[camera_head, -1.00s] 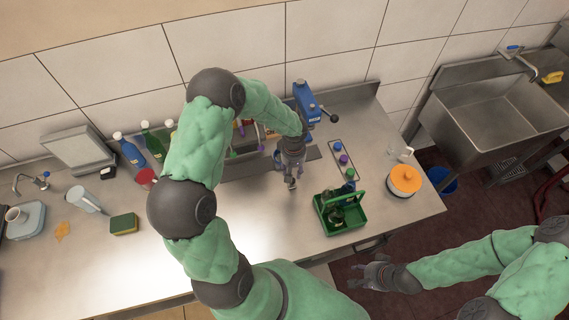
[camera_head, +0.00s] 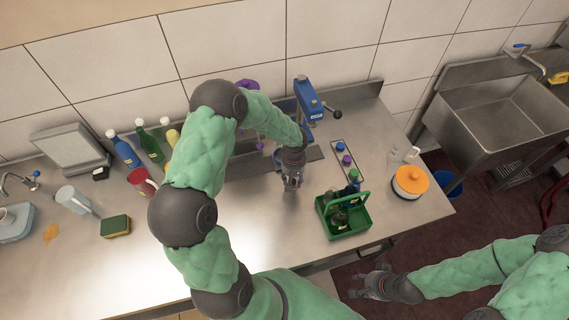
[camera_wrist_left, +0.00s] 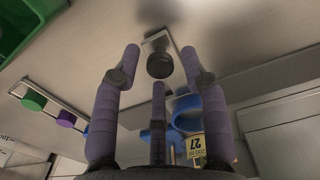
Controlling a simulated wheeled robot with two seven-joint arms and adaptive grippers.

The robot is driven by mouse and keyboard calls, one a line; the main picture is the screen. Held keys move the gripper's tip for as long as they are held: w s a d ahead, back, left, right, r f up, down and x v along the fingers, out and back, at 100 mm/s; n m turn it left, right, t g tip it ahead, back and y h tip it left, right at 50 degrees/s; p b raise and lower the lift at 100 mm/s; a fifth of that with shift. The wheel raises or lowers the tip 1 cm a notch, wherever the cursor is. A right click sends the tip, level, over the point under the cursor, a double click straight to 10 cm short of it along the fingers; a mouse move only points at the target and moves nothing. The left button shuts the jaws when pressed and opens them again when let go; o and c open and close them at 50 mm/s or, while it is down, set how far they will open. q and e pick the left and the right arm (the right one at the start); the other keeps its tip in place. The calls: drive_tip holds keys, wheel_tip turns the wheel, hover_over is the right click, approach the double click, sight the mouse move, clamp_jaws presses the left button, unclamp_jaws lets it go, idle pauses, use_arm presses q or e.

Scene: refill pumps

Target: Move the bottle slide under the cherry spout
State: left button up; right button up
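A dark slide track (camera_head: 240,168) lies along the counter below the pumps, partly hidden by my left arm. My left gripper (camera_head: 292,184) points down at its right part, near the blue pump (camera_head: 306,98). In the left wrist view the fingers of my left gripper (camera_wrist_left: 146,75) are spread, with a black round knob (camera_wrist_left: 159,64) on a small metal plate beyond their tips. I cannot make out the cherry spout; my left arm covers that area. My right gripper (camera_head: 368,284) is open and empty off the counter's front edge.
A green caddy (camera_head: 343,214) with bottles stands right of my left gripper. A tray of coloured caps (camera_head: 346,160) and an orange-lidded pot (camera_head: 410,181) are farther right. Bottles (camera_head: 126,150), a red cup (camera_head: 141,180) and a sponge (camera_head: 116,226) are at left.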

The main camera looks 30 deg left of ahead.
use_arm(q)
drive_tip(key=c, duration=0.7)
drive_tip(key=shift+s+a+b, duration=0.35)
drive_tip(key=shift+s+a, duration=0.65)
drive_tip(key=shift+s, duration=0.2)
drive_tip(key=shift+s+a+b, duration=0.3)
drive_tip(key=shift+s+a, duration=0.65)
drive_tip(key=shift+s, duration=0.2)
drive_tip(key=shift+s+a, duration=0.1)
drive_tip(key=shift+s+a+b, duration=0.35)
drive_tip(key=shift+s+a, duration=0.7)
drive_tip(key=shift+s, duration=0.2)
drive_tip(key=o, duration=1)
